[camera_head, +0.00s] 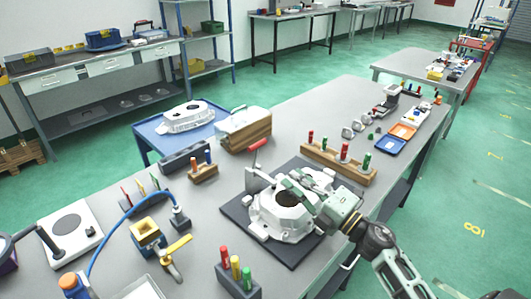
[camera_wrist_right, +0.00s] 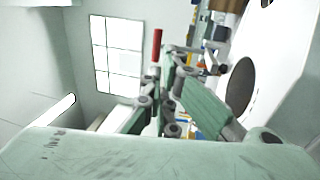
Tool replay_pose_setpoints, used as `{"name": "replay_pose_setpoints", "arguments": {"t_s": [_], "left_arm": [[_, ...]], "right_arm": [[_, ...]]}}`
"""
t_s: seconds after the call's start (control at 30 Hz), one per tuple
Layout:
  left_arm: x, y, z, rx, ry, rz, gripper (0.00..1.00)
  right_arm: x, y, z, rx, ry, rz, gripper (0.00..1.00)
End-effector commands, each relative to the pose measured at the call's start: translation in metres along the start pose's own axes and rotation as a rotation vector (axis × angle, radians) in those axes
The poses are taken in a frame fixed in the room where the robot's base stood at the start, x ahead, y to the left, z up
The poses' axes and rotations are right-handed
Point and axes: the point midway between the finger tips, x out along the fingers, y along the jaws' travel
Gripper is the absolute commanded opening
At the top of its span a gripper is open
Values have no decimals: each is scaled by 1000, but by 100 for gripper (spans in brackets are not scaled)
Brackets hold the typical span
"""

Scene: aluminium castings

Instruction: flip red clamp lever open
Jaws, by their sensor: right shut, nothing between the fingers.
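The red clamp lever (camera_head: 257,146) stands up at a tilt at the back left of the white aluminium casting (camera_head: 282,220), which sits on a dark plate (camera_head: 235,211). In the right wrist view the red lever (camera_wrist_right: 157,45) stands upright just left of the fingertips. My right gripper (camera_head: 288,186) is shut and empty. It reaches in from the right over the casting, in front of and right of the lever, and looks apart from it. Its fingers also show in the right wrist view (camera_wrist_right: 174,58), with the casting at the right. My left gripper is out of view.
A wooden block with colored-handled tools (camera_head: 338,162) stands behind the casting. Another tool holder (camera_head: 238,285) is in front. A yellow-handled valve (camera_head: 175,250) and blue hose lie to the left. A metal box on a wooden base (camera_head: 243,128) stands behind the lever.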

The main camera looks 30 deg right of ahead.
Motion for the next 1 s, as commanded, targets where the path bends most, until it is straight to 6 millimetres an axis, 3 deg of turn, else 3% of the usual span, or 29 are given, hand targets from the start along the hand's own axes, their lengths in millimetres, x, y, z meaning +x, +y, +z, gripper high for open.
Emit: {"name": "replay_pose_setpoints", "arguments": {"t_s": [0.3, 0.5, 0.7, 1.0], "left_arm": [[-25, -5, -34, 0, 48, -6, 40], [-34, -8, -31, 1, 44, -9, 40], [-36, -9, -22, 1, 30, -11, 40], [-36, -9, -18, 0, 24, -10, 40]], "right_arm": [[71, 5, 0, 2, -1, 3, 0], [102, 4, 0, 3, -1, 3, 0], [115, 1, 0, 1, -2, 1, 0], [116, 0, 0, 0, -1, 1, 0]]}}
